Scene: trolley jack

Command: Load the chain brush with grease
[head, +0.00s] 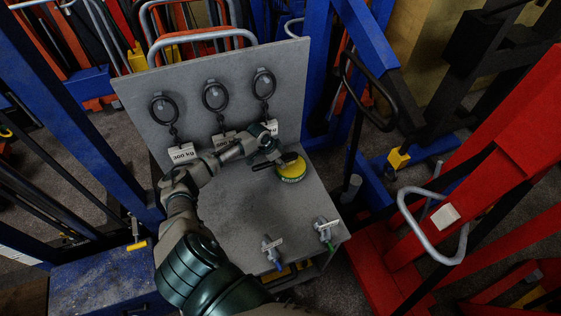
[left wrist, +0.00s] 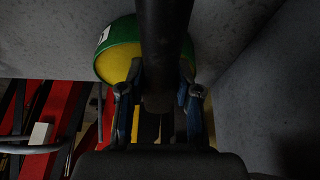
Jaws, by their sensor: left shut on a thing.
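My left gripper (head: 273,153) reaches over the grey trolley top and is shut on a dark handle, which I take to be the chain brush (head: 263,165). A round yellow and green tin (head: 292,170), likely the grease, sits beside and partly under it. In the left wrist view the dark brush handle (left wrist: 165,45) runs from the top edge down between the fingers of my left gripper (left wrist: 158,98). The green and yellow tin (left wrist: 116,55) shows behind it. Bristles are hidden, so I cannot tell whether they touch the grease. My right gripper is not in view.
The grey trolley (head: 235,220) has an upright back panel (head: 185,85) with several dark rings and white tags. Two small grey fittings, one blue-tipped (head: 270,250) and one green-tipped (head: 325,232), lie near the front edge. A red jack (head: 480,190) stands at right, blue frames around.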

